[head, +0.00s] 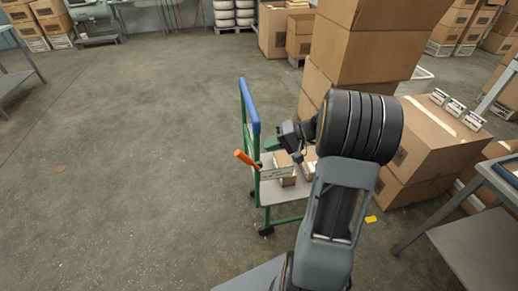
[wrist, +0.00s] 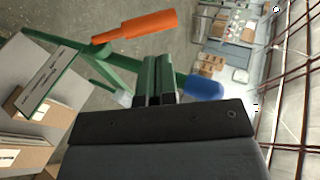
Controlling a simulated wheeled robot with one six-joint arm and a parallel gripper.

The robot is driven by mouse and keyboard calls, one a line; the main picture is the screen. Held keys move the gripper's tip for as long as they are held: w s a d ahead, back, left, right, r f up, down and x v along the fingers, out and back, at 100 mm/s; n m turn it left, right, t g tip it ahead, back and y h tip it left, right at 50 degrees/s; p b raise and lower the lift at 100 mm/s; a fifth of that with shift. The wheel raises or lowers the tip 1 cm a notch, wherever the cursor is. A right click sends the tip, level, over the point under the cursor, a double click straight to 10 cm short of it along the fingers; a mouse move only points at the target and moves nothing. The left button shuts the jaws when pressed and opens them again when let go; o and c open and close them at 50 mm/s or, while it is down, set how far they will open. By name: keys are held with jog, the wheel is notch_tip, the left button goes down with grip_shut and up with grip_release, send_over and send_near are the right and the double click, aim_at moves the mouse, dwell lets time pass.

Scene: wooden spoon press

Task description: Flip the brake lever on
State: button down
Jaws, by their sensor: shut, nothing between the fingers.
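The brake lever (head: 247,159) has an orange grip and sticks out to the left of a green-framed cart (head: 264,190). In the wrist view, the lever (wrist: 135,30) lies across the upper left, beyond the fingertips. My gripper (head: 271,144) is above the cart, to the right of the lever and a little higher in the head view. In the wrist view, my gripper (wrist: 158,62) has its two green fingers close together, shut and empty. A gap shows between the fingertips and the orange grip.
The cart's blue push handle (head: 250,105) rises left of my gripper; it also shows in the wrist view (wrist: 204,87). Small boxes (head: 285,166) lie on the cart's deck. Stacked cartons (head: 365,50) stand behind and right. The floor to the left is open.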

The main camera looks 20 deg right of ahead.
jog(key=v, duration=0.7)
jog(key=shift+a+r+p, duration=0.25)
jog(key=shift+r+p, duration=0.1)
jog(key=shift+r, duration=0.05)
jog(key=s+a+r+n+g+h+p, duration=0.1)
jog(key=s+a+r+n+h+p, duration=0.1)
jog(key=s+a+r+h+p, duration=0.3)
jog(key=s+a+r+n+h+p, duration=0.2)
jog(key=s+a+r+h+p, duration=0.4)
jog(key=a+r+p, duration=0.4)
jog(key=shift+a+g, duration=0.4)
jog(key=shift+a, duration=0.35)
jog(key=shift+s, duration=0.1)
